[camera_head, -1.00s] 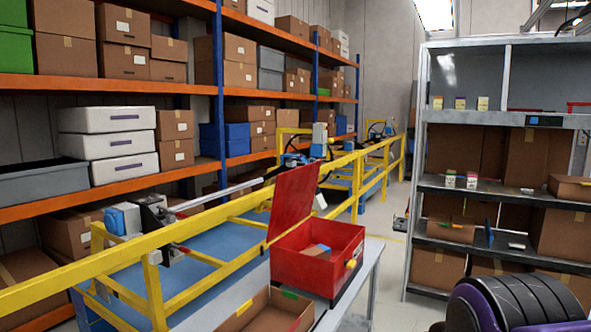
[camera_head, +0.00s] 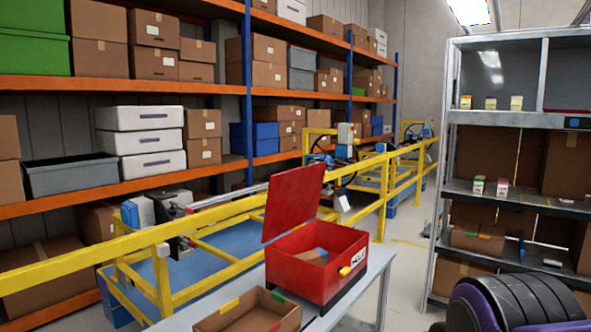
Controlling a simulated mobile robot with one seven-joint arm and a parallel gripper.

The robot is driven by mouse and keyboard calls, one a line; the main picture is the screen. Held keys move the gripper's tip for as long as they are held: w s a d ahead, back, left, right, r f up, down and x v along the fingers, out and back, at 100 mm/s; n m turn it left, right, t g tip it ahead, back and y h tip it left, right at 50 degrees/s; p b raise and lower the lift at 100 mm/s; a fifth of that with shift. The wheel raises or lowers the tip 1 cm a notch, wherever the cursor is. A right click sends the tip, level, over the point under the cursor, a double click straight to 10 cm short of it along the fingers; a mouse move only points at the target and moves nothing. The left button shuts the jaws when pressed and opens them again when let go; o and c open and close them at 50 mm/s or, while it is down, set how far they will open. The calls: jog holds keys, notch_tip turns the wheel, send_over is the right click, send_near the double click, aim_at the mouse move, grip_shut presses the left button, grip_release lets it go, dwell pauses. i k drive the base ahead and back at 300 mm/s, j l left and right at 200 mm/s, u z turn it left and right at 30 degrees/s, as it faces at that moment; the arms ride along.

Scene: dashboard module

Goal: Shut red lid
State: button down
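The red lid (camera_head: 293,203) stands raised, tilted up from the back edge of the red box (camera_head: 304,279). The box sits on a light table with its open top showing a brown item and a blue one inside. A yellow latch (camera_head: 345,271) and a white label are on its right-hand face. My gripper is not in view; only a dark, purple-trimmed rounded part of my own body shows at the lower right.
An open cardboard box (camera_head: 248,314) stands in front of the red box on the table (camera_head: 372,291). A yellow railing (camera_head: 221,211) runs behind. A grey shelf unit (camera_head: 448,180) with boxes stands at the right. Floor between table and shelf looks clear.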

aim_at(294, 196)
jog(key=i+l+u, duration=0.2)
jog(key=l, duration=0.3)
jog(key=i+l, duration=0.15)
jog(key=l, duration=0.15)
jog(key=i+l+u, duration=0.3)
jog(key=i+l, duration=0.15)
jog(key=l, duration=0.25)
jog(key=i+l+u, duration=0.15)
jog(key=l, duration=0.25)
jog(key=i+l+u, duration=0.15)
jog(key=l, duration=0.3)
jog(key=i, duration=0.1)
